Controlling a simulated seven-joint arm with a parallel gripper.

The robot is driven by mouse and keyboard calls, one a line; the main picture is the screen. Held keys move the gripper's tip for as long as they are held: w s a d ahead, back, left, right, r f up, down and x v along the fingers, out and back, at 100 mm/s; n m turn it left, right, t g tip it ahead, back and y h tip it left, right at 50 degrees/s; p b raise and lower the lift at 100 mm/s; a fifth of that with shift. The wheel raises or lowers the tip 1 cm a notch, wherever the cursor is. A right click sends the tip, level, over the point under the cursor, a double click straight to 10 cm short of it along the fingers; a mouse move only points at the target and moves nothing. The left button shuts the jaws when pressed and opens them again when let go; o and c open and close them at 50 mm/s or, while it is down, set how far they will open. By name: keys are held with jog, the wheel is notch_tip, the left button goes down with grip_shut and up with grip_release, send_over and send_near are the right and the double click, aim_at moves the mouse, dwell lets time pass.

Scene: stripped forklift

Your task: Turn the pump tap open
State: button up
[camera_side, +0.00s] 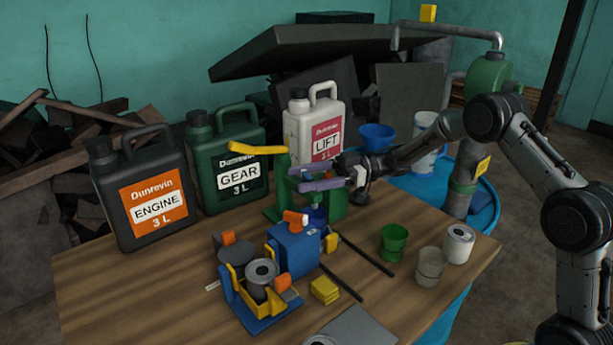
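A small green pump-like device (335,204) stands at the back of the wooden table, with a yellow lever (258,149) sticking out to the left at its top. I cannot make out a tap on it for certain. A small orange tap-shaped part (295,217) sits in front of it, at the top of a blue block (294,248). My gripper (309,180) reaches in from the right at the green device, its two lavender fingers pointing left, one above the other with a gap. They overlap the device in this view, so contact is unclear. I see nothing held.
Engine (150,200), gear (228,165) and lift (314,130) cans stand behind.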

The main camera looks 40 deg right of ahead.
jog(key=shift+o, duration=0.5)
jog(key=shift+d, duration=0.1)
jog(key=shift+d, duration=0.25)
jog(key=v, duration=1.3)
jog(key=shift+s, duration=0.2)
